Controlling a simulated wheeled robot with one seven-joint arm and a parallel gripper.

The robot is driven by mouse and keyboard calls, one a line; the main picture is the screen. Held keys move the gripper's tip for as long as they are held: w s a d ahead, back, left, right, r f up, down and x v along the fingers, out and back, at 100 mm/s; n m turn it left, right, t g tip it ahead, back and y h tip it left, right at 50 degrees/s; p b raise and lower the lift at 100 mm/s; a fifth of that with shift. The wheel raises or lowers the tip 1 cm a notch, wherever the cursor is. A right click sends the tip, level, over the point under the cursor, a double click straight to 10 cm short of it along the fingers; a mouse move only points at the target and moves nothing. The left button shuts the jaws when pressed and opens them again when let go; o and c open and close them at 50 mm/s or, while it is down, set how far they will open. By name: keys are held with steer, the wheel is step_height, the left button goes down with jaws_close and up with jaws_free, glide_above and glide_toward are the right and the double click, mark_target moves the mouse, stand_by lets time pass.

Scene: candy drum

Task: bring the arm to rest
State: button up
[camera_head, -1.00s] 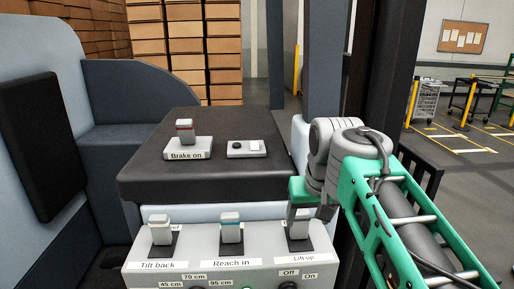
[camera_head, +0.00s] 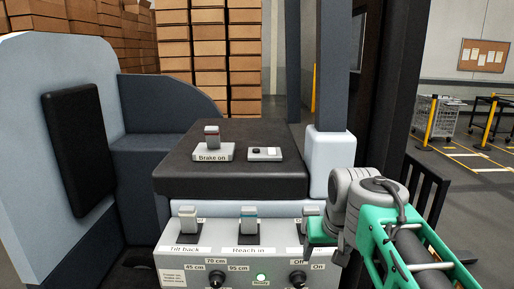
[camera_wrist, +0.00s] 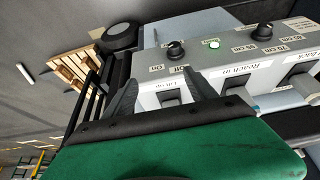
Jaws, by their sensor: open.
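My arm shows at the lower right of the head view, green and grey. My gripper (camera_head: 314,226) is at the right end of the control panel (camera_head: 172,262), by the right-hand lever, which it partly hides. In the wrist view my gripper (camera_wrist: 158,98) has its two dark fingers spread apart, with the lift lever (camera_wrist: 170,98) and its "Lift up" label between or just beyond them. I cannot tell whether a finger touches the lever. Nothing is held. The reach lever (camera_head: 249,226) and the tilt lever (camera_head: 187,222) stand to the left.
A brake lever (camera_head: 212,136) labelled "Brake on" and a small switch box (camera_head: 265,154) sit on the black top (camera_head: 230,180). A green lamp (camera_head: 261,277) glows between two knobs on the panel. A dark mast and rails stand right of the panel. Stacked boxes (camera_head: 205,60) are behind.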

steer(key=s+f+g, duration=0.1)
steer(key=s+f, duration=1.2)
steer(key=shift+s+a+f+g, duration=0.25)
steer(key=shift+f+g, duration=0.05)
stand_by(1.0)
